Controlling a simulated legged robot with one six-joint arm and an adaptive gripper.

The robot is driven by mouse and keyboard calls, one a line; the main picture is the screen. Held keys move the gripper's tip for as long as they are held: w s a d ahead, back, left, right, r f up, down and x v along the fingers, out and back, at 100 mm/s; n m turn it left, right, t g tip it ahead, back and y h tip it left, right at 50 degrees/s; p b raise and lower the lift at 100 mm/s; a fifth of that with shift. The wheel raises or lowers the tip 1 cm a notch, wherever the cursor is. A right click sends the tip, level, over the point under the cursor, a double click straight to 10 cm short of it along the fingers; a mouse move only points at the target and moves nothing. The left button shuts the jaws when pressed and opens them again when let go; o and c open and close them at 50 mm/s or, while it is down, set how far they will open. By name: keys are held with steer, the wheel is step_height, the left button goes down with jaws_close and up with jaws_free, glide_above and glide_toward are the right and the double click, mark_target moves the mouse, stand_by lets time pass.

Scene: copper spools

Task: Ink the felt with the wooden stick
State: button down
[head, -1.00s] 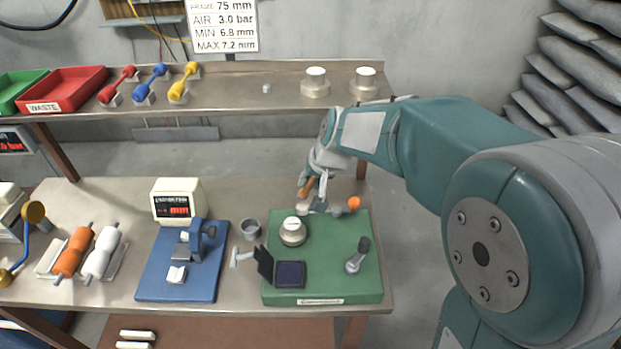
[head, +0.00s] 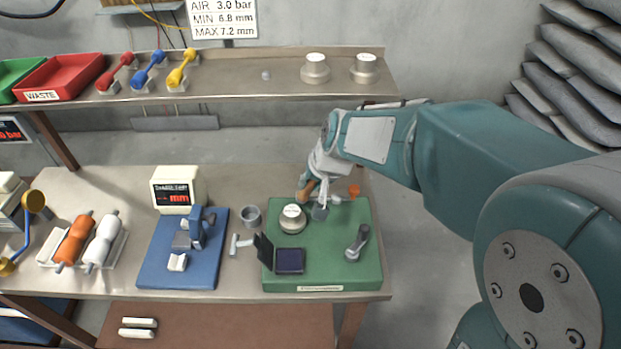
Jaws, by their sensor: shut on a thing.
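My gripper (head: 320,206) is over the back edge of the green board (head: 340,272), shut on the brown wooden stick (head: 307,190), which slants down on its left side. The stick's lower end is partly hidden, and I cannot tell whether it touches anything. A dark blue ink pad (head: 290,260) lies in a square case at the front left of the board, with its black lid (head: 264,250) standing open. The pad is apart from the gripper and in front of it. I cannot make out a separate felt.
A silver round weight-like piece (head: 292,219) stands between gripper and pad. A grey lever (head: 357,243) stands at the board's right, and an orange knob (head: 354,190) behind.

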steer(key=shift+w+d+f, duration=0.1)
steer(key=shift+w, duration=1.9)
step_height(320, 180, up, 6)
steer(key=shift+r, duration=0.2)
steer(key=shift+r, duration=1.5)
